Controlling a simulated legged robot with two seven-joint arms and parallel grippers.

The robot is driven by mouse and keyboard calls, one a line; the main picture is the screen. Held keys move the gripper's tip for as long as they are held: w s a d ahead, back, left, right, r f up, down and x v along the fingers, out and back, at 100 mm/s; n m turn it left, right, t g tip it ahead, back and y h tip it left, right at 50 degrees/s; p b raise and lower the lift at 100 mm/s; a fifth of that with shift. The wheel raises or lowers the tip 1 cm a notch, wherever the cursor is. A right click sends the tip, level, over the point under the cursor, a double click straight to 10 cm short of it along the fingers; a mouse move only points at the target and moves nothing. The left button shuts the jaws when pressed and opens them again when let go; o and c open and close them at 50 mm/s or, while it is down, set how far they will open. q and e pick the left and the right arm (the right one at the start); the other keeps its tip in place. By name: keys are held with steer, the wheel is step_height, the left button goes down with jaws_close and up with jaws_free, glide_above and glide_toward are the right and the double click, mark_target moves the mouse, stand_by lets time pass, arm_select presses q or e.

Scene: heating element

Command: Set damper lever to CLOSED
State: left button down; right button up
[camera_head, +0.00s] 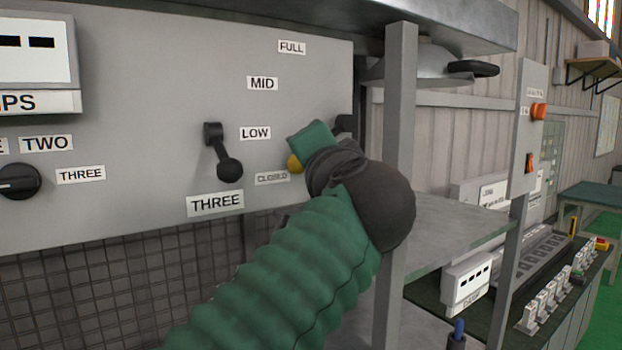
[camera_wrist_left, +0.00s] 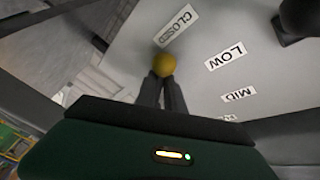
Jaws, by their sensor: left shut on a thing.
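The damper lever's yellow knob (camera_head: 295,163) shows at the panel beside the CLOSED label (camera_head: 272,178), below the LOW label (camera_head: 255,133). My left gripper's green and black body covers the rest of this lever in the head view. In the left wrist view, my left gripper's two dark fingers (camera_wrist_left: 161,90) are shut on the yellow knob (camera_wrist_left: 164,64). There the knob lies close to the CLOSED label (camera_wrist_left: 178,26), nearer to it than to the LOW label (camera_wrist_left: 226,57). My right gripper is in neither view.
A black lever (camera_head: 222,152) stands left of the damper labels, above the THREE label (camera_head: 215,203). A black rotary knob (camera_head: 20,181) is at far left. A grey post (camera_head: 397,190) stands right of my arm, with a metal shelf (camera_head: 435,230) behind it.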

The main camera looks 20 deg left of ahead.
arm_select(q)
steer(key=shift+w+d+f+n+b, duration=0.2)
steer(key=shift+f+n+b, duration=0.3)
steer(key=shift+f+b, duration=0.2)
steer(key=c, duration=1.9)
jaws_free()
steer(key=o, duration=0.4)
steer(key=shift+d, duration=0.1)
steer(key=shift+o, duration=0.2)
steer(key=shift+s+r, duration=0.1)
steer(key=shift+r, duration=0.1)
steer(key=shift+s, duration=0.1)
steer(key=b+v, duration=0.3)
steer(key=v, duration=1.3)
steer(key=shift+s+d+f, duration=0.2)
steer(key=shift+d+f, duration=0.05)
steer(key=shift+f, duration=0.1)
